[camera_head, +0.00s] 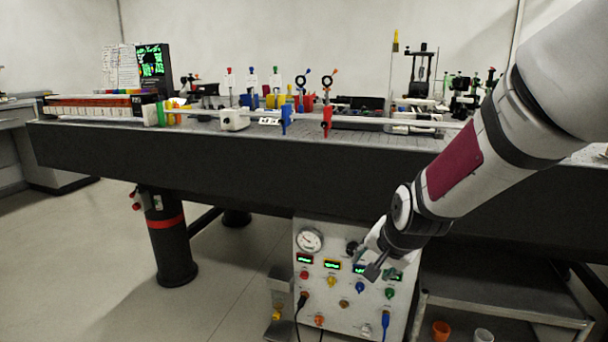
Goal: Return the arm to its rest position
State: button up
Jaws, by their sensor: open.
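My arm comes in from the upper right and reaches down to the left, in front of the dark side of the bench. My gripper (366,264) is at its end, small and partly dark, below the bench top. It is open with nothing seen between its fingers. It shows in front of the upper part of a white control panel (340,290), and I cannot tell the gap between them. My arm hides part of the bench's right side.
The optical bench (250,160) spans the view, with colored mounts and instruments on its top. A gauge (309,240), knobs and cables are on the panel. A low shelf (500,306) at right holds an orange cup (441,331) and a white cup (483,335). Floor at left is clear.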

jog(key=s+d+r+n+g, duration=0.1)
jog(key=s+r+n+g, duration=0.15)
jog(key=s, duration=1.05)
jog(key=s+d+r+n+g, duration=0.2)
jog(key=s+r+n, duration=0.1)
jog(key=s, duration=1)
jog(key=s+d+r+n+g, duration=0.1)
jog(key=s+r+n+g, duration=0.15)
jog(key=s, duration=1.15)
notch_tip(320, 180, up, 37)
jog(key=t+p, duration=0.4)
jog(key=p, duration=3.1)
jog(key=shift+w+d+h, duration=0.25)
jog(key=shift+w+h, duration=0.1)
jog(key=shift+h, duration=0.05)
